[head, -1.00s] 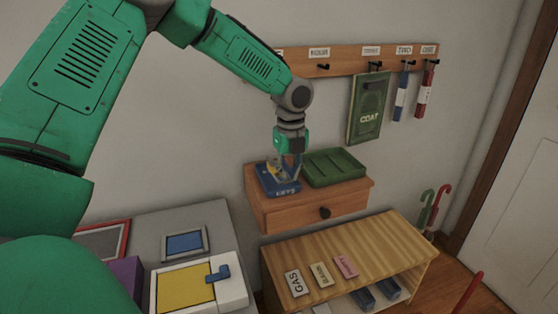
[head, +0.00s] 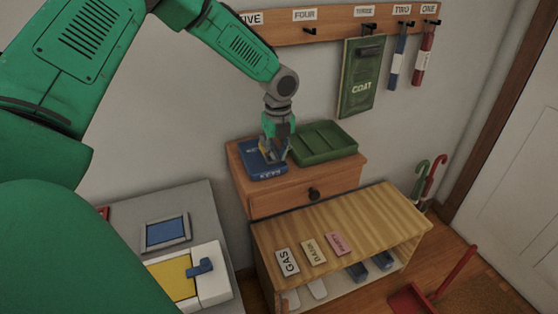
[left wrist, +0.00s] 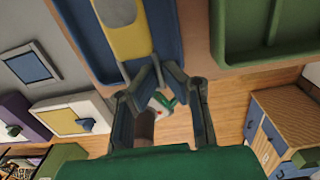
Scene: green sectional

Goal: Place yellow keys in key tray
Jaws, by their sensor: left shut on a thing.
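The blue key tray (head: 262,172), with white lettering on its front, sits on the left of the small wooden drawer unit; it also fills the top of the left wrist view (left wrist: 168,28). My left gripper (head: 273,154) points down over this tray, with its fingers (left wrist: 160,74) closed together. The yellow keys (left wrist: 128,42) show just past the fingertips, within the tray's outline, with a grey part beyond them. Only a small yellow patch of them shows in the head view. Whether they touch the tray floor, I cannot tell. My right gripper is not in view.
A green tray (head: 322,142) stands close to the right of the key tray. Above is a hook rail (head: 340,20) with a green coat board (head: 361,80) hanging. A striped wooden shelf (head: 370,222) is below, and a grey cabinet (head: 185,215) is at lower left.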

